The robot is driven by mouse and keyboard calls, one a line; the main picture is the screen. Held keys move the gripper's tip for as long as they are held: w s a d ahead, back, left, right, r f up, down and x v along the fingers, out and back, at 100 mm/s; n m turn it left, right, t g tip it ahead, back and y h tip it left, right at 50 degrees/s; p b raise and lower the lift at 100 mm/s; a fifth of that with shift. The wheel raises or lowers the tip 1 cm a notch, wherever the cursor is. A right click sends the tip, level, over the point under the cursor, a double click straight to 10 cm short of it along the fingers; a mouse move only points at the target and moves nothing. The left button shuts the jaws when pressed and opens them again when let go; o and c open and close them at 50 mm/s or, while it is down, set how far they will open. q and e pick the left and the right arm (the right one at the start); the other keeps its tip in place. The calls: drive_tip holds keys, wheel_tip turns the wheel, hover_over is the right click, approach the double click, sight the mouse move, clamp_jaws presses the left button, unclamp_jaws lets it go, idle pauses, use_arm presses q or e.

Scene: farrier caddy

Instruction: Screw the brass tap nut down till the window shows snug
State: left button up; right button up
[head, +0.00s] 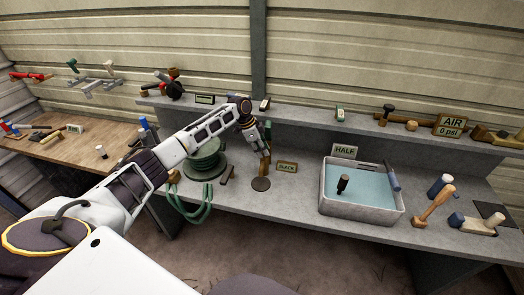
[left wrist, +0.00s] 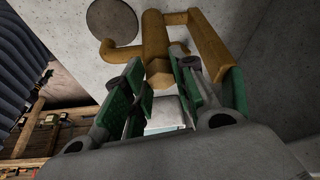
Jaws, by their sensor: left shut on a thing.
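The brass tap (head: 265,166) stands on the grey bench beside a green hose reel. In the left wrist view its brass body and bent pipes (left wrist: 155,40) rise just beyond my fingers. My left gripper (head: 266,148) comes down over the tap from above. In the left wrist view the green-padded fingers (left wrist: 165,85) are around the lower end of the brass part, shut on the nut, which they mostly hide. The small window sign (head: 287,168) right of the tap reads SLACK. My right gripper is in neither view.
A green hose reel (head: 206,158) stands close left of the tap. A round dark disc (head: 261,184) lies in front of it. To the right is a water-filled tub (head: 362,213) with a HALF sign (head: 344,151). A shelf (head: 310,122) runs behind.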

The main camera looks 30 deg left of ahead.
use_arm(q)
drive_tip(key=shift+w+r+m, duration=0.1)
drive_tip(key=shift+m, duration=0.4)
drive_tip(key=o, duration=1)
drive_tip(key=shift+v, duration=5.95)
drive_tip(key=shift+w+a, duration=0.15)
